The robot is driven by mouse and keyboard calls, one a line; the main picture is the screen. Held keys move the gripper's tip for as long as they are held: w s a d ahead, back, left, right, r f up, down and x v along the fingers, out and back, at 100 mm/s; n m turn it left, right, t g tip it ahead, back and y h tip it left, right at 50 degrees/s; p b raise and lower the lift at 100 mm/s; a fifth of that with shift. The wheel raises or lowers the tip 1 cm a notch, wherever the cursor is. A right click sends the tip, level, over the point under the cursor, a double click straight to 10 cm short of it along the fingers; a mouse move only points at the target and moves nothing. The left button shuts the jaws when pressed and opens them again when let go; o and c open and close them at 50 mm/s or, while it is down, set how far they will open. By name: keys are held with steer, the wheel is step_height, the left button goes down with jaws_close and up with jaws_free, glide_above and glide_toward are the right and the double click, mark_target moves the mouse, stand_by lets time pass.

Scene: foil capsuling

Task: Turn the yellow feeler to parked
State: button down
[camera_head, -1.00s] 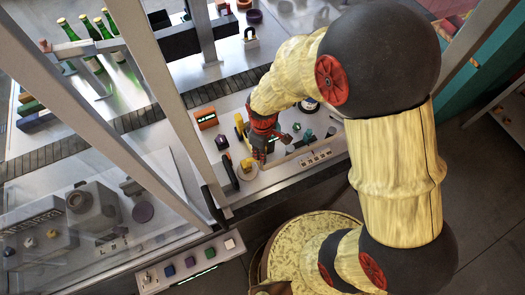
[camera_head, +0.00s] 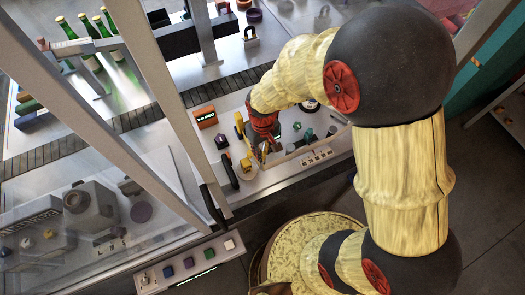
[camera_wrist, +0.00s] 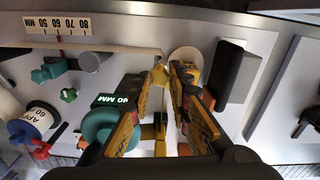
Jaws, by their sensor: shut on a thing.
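The yellow feeler (camera_wrist: 158,75) shows as a small yellow piece between my fingertips in the wrist view. My gripper (camera_wrist: 163,82) is shut on it, with one yellow-and-black finger on either side. The fingers hide part of the feeler. In the head view my gripper (camera_head: 262,151) is low over the light bench panel, and the part held is too small to make out there. A pale round disc shows just behind the fingertips in the wrist view.
A dark upright block (camera_wrist: 238,74) stands close right of my fingers in the wrist view. In the head view a slanted frame post (camera_head: 170,80) stands left of my arm.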

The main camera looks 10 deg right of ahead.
steer(key=m, duration=0.4)
steer(key=shift+m+b, duration=0.3)
steer(key=shift+b, duration=0.1)
steer(key=shift+m, duration=1.9)
steer(key=c, duration=1.7)
jaws_free()
steer(key=shift+o, duration=0.2)
step_height(320, 180, up, 12)
